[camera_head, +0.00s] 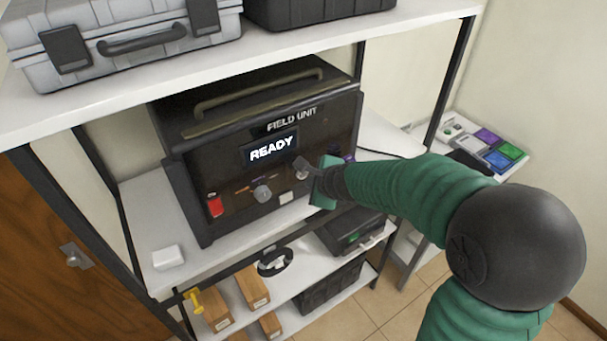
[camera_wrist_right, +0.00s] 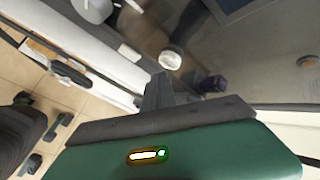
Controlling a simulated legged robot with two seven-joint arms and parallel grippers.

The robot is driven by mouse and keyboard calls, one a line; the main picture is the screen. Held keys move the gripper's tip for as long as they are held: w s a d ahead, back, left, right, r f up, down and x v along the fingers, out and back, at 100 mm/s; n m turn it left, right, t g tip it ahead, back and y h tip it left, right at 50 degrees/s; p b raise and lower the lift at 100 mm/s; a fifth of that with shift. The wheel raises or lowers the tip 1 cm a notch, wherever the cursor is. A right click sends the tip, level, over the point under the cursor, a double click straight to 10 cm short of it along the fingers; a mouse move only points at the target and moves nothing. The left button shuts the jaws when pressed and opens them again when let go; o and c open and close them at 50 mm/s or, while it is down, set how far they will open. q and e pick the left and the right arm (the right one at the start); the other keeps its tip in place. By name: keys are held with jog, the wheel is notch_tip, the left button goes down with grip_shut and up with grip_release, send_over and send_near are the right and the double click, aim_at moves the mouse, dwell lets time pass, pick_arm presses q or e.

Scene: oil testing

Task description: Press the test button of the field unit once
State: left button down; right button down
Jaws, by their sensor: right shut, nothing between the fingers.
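The field unit (camera_head: 265,105) is a dark box on the middle shelf. Its lit display (camera_head: 271,148) reads READY. Its front panel has a red switch (camera_head: 215,206), a grey knob (camera_head: 262,193) and small parts. My right gripper (camera_head: 309,172) is in front of the panel's right part and hides some of it. In the wrist view, the shut fingers (camera_wrist_right: 158,88) point toward a pale round button (camera_wrist_right: 171,60), with a small gap in the picture. Contact cannot be told, nor whether this is the test button. A dark purple knob (camera_wrist_right: 212,84) is to its right. My left gripper is out of view.
A grey case (camera_head: 120,40) lies on the shelf above. A small white block (camera_head: 168,257) is left of the unit. Wooden boxes (camera_head: 252,288) and a dark device (camera_head: 350,232) are on the lower shelf. A side table with coloured items (camera_head: 495,150) stands at right.

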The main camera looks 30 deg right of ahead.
jog(key=shift+w, duration=0.4)
jog(key=shift+w+a+r+p, duration=0.1)
jog(key=shift+w+p, duration=0.35)
dwell(0.7)
jog(key=shift+s+b, duration=0.55)
jog(key=shift+s, duration=0.35)
